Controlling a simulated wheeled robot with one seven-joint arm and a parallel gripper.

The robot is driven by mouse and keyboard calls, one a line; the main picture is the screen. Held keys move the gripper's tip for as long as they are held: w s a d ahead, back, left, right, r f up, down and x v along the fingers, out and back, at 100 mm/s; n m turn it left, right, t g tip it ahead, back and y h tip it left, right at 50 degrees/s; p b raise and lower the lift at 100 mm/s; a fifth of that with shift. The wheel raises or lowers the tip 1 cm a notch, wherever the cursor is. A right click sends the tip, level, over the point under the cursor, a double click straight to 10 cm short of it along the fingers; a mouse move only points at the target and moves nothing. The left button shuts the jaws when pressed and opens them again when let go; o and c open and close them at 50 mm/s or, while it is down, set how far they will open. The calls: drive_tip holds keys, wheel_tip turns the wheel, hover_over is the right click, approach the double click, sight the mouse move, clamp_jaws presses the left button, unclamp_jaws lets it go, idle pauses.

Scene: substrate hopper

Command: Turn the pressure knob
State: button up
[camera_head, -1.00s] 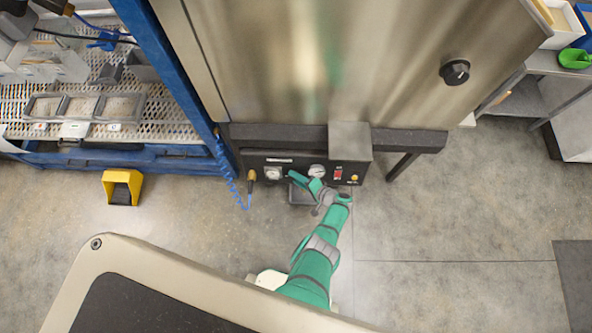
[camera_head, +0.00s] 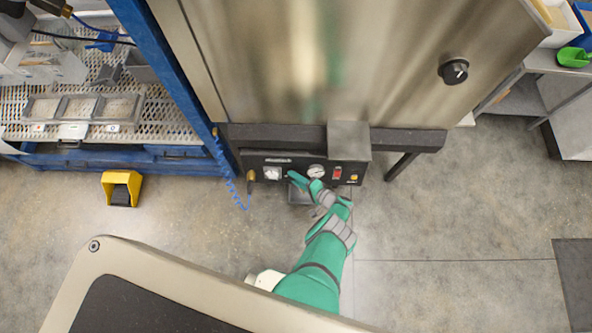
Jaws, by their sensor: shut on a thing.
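The black control panel (camera_head: 262,158) sits low on the front of the steel hopper (camera_head: 300,70).
A red switch (camera_head: 337,173) and a yellow button (camera_head: 354,178) are right of the gauge. A brass fitting (camera_head: 251,176) and coiled blue hose (camera_head: 233,190) are at the left. A yellow pedal (camera_head: 121,188) stands on the floor. Floor to the right is clear.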

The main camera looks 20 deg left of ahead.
drive_tip(key=shift+s+a+f, duration=0.1)
drive_tip(key=shift+s+f, duration=0.1)
drive_tip(key=shift+s, duration=0.15)
drive_tip(key=o, duration=1)
drive_tip(key=shift+o, duration=0.3)
drive_tip(key=shift+w+r, duration=0.1)
drive_tip(key=shift+w, duration=0.1)
drive_tip(key=shift+d, duration=0.2)
drive_tip(key=v, duration=1)
drive_tip(key=shift+d+r, duration=0.2)
drive_tip(key=shift+d, duration=0.05)
drive_tip(key=shift+s+f, duration=0.1)
drive_tip(key=shift+s, duration=0.2)
